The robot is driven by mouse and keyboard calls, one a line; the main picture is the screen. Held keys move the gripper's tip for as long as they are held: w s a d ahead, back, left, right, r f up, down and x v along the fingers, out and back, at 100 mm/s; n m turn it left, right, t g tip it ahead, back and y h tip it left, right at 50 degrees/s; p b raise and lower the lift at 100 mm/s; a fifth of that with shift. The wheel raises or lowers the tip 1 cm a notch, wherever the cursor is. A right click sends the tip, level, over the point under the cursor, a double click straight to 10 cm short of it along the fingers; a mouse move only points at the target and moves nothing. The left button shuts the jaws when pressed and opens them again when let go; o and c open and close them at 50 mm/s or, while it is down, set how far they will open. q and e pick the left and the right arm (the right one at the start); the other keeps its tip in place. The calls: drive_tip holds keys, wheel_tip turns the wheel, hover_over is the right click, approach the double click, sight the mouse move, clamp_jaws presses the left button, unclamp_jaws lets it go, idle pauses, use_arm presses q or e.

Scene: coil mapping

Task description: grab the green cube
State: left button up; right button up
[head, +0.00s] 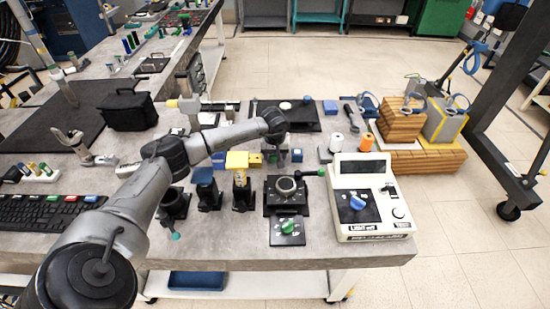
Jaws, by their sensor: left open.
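I cannot clearly make out a green cube; the spot under the gripper is partly hidden. My right gripper is not in view.
A black dial stand (286,194) and a white control box (366,205) stand in front. Orange (369,141) and white (336,143) spools are to the right, beside wooden blocks (397,119). A keyboard (40,213) lies at the left. The table's front edge is mostly clear.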

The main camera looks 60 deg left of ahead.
use_arm(q)
drive_tip(key=shift+c, duration=0.3)
drive_tip(key=c, duration=0.6)
drive_tip(key=shift+r, duration=0.1)
drive_tip(key=shift+c, duration=0.2)
